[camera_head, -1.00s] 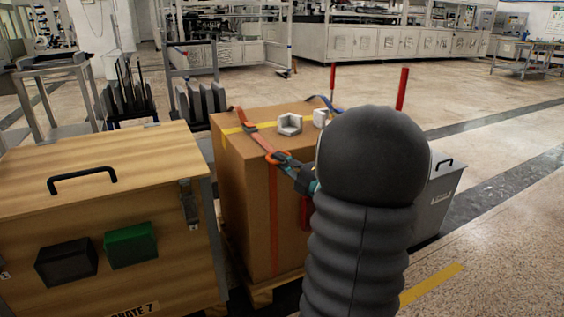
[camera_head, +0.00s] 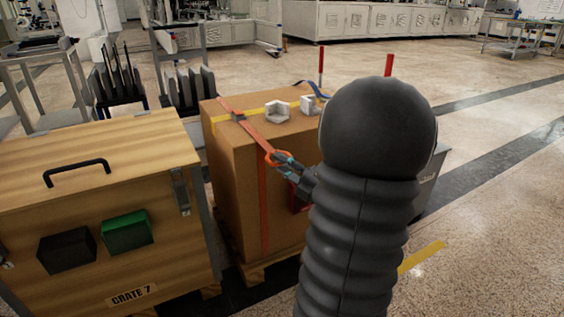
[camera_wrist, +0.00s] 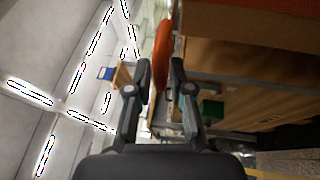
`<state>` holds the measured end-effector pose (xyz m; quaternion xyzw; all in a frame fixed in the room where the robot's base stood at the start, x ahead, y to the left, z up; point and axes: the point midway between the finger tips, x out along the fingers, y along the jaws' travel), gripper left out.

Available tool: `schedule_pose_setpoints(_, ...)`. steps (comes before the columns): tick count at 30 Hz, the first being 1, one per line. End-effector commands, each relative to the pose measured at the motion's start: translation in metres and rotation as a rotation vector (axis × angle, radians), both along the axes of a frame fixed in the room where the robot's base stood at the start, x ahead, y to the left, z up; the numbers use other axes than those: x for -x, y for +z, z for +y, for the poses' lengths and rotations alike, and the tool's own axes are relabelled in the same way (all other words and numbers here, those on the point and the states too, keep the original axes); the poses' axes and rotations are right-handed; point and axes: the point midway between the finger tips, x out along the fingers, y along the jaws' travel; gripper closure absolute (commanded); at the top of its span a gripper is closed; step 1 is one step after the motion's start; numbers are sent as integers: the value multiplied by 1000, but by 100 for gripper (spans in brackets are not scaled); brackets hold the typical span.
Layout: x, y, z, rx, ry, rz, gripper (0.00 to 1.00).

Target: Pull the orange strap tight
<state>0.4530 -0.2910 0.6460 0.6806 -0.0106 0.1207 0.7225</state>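The orange strap (camera_head: 258,134) runs over the top of a cardboard box (camera_head: 226,165) and through a dark buckle (camera_head: 238,116). Its near end is an orange loop (camera_head: 277,158), off the box's front top edge. Another orange length hangs down the box front. My gripper (camera_head: 280,160) is at the loop, and the strap runs straight from buckle to loop. In the wrist view the orange loop (camera_wrist: 162,48) lies between my two fingertips (camera_wrist: 156,72), which look closed about it; the contact itself is hard to see. My dark arm hides the box's right part.
A wooden crate (camera_head: 90,185) with a black handle stands close at left. White corner pieces (camera_head: 277,110), a yellow band and a blue strap (camera_head: 315,90) are on the box. Red posts (camera_head: 321,66) rise behind it. The floor at right is open.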

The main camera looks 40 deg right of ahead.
Motion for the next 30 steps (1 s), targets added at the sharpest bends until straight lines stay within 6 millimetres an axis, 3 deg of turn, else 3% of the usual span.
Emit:
schedule_pose_setpoints(14, 7, -1, -2, 1, -2, 0, 64)
schedule_pose_setpoints(30, 92, -17, -16, -1, -4, 0, 64)
